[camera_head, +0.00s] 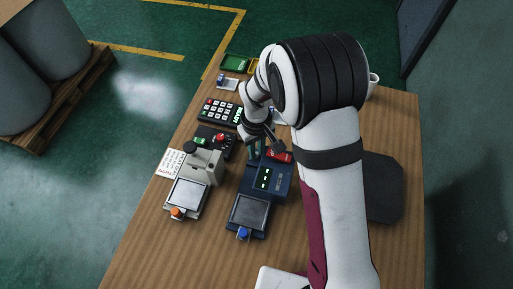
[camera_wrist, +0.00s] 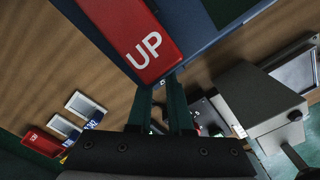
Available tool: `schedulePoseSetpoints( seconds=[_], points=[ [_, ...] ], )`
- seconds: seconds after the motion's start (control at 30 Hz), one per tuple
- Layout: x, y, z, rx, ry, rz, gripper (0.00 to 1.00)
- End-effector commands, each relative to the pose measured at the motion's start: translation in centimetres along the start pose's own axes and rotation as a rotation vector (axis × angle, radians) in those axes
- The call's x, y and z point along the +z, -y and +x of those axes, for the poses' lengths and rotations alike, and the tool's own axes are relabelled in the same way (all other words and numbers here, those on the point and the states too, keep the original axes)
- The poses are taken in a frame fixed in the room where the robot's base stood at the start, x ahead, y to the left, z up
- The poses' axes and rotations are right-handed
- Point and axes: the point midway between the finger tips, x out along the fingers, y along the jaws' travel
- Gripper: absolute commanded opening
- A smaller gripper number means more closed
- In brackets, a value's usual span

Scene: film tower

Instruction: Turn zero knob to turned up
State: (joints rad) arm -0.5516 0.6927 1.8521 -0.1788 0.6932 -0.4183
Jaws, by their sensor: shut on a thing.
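A dark blue device (camera_head: 265,178) with a green-lit display and a square grey plate stands on the table. A red tag (camera_head: 279,156) sits at its far end; in the wrist view a red tag (camera_wrist: 134,42) reads "UP". My gripper (camera_head: 254,153) reaches down at the far end of the blue device, beside the red tag. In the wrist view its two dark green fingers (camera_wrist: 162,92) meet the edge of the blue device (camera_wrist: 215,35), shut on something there. The zero knob itself is hidden at the fingertips, so its turn cannot be told.
A grey device (camera_head: 203,163) with a black knob and an orange button stands to the left. Beyond it are a black box with a red button (camera_head: 220,138) and a keypad (camera_head: 220,111). A white mug (camera_head: 373,79) stands behind my arm. The table's front left (camera_head: 140,255) is bare.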

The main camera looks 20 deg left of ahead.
Motion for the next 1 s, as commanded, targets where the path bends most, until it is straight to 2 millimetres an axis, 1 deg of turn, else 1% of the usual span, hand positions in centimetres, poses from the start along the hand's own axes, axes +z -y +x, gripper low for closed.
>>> schedulePoseSetpoints(
  seconds=[0.2,0.5,0.7,1.0],
  points=[
    [-0.07,-0.02,-0.04,0.0,-0.002,0.182,0.0],
    [-0.07,-0.02,-0.04,0.0,-0.002,0.368,0.0],
    [-0.08,-0.02,-0.04,0.0,-0.002,0.435,0.0],
    [-0.08,-0.02,-0.04,0.0,-0.003,0.467,0.0]
  ],
)
